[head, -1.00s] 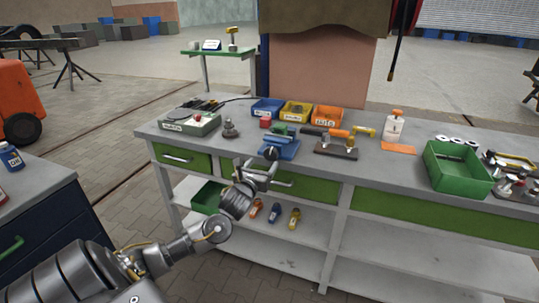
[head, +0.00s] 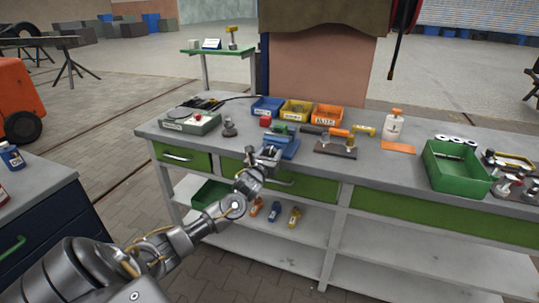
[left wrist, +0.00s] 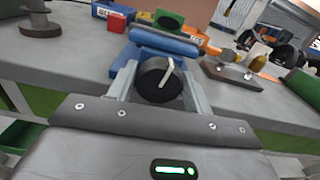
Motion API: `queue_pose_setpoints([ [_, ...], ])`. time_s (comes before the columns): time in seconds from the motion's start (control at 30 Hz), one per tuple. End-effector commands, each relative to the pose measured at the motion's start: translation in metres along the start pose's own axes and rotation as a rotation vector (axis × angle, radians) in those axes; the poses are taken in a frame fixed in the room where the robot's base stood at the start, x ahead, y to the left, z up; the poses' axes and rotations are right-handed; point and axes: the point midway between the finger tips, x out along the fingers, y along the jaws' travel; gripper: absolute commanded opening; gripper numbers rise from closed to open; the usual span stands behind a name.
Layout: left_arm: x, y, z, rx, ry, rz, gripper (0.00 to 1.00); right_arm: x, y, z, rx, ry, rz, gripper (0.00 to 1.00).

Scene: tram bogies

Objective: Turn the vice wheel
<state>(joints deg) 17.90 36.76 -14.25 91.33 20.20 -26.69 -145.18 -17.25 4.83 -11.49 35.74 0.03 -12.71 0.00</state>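The blue vice (head: 287,147) stands at the front edge of the grey workbench, left of its middle. Its wheel, a round black knob with a pale bar across its face, sits in the centre of the left wrist view (left wrist: 160,82). My left gripper (head: 265,156) points at the vice from the front. Its two fingers lie on either side of the wheel, and the wrist view shows it open around the wheel (left wrist: 160,95). Whether either finger touches the wheel is hard to tell. In the head view the gripper mostly hides the wheel. My right gripper is not in view.
Blue, yellow and orange bins (head: 297,110) stand behind the vice. Drawers lie below.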

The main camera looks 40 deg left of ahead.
Motion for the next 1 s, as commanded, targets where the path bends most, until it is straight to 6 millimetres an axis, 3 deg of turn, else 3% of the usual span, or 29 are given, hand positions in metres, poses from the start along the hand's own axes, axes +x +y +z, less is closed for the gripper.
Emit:
queue_pose_setpoints([
  [0.03,0.000,0.000,0.000,0.000,0.000,0.000,0.43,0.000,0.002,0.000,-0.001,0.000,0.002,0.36],
  [0.2,0.000,0.000,0.000,0.000,0.000,0.000,0.25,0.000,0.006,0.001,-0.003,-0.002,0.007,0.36],
  [0.57,0.000,0.001,0.001,-0.077,0.000,0.001,0.25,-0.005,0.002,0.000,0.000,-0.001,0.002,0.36],
  [0.8,0.000,0.002,0.002,-0.255,0.001,0.002,0.25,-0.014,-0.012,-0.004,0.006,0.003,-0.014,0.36],
  [1.0,0.000,0.002,0.001,-0.445,0.001,0.002,0.25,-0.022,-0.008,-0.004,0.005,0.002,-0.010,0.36],
])
